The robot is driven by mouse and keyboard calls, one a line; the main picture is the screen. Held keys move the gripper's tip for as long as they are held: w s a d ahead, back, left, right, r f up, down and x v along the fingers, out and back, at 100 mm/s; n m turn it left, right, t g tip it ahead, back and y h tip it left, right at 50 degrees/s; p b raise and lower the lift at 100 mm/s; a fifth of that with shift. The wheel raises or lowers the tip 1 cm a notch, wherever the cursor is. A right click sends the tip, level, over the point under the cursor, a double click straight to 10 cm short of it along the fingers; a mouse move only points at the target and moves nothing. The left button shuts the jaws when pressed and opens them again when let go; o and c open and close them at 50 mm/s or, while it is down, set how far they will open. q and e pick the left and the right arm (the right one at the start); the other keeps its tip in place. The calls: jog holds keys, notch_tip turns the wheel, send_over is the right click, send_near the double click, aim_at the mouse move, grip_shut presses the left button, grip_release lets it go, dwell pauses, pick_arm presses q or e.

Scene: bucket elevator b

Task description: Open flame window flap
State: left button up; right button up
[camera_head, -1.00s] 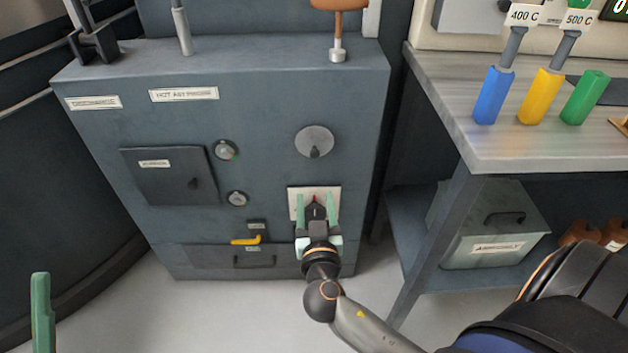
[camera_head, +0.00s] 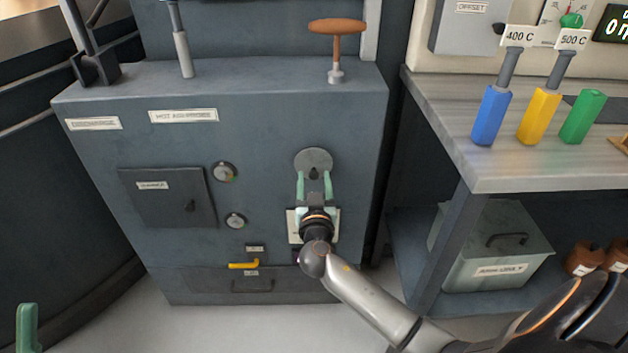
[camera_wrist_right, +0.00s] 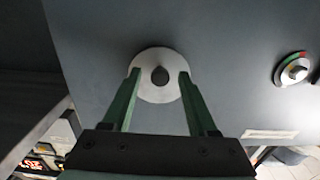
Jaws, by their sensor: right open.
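The round grey disc (camera_head: 313,155), which looks like the flame window flap, lies flat on the front of the dark cabinet, right of centre. It has a small dark knob (camera_wrist_right: 160,76) near its middle. My right gripper (camera_head: 314,178) is open and empty in front of it. In the right wrist view the green fingertips stand on either side of the knob, over the disc's edges (camera_wrist_right: 158,54); I cannot tell whether they touch it. Only a green finger of my left gripper (camera_head: 27,328) shows at the lower left.
A hatch (camera_head: 165,197), two round dials (camera_head: 224,172) and a yellow handle (camera_head: 244,265) are left of the disc. A white plate (camera_head: 294,225) is below, partly behind my gripper. A workbench (camera_head: 440,100) stands at right. A brown-handled rod (camera_head: 336,50) rises from the cabinet top.

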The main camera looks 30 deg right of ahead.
jog(key=shift+w+d, duration=0.1)
jog(key=shift+w, duration=0.05)
jog(key=shift+c, duration=0.2)
grip_shut()
dwell(1.2)
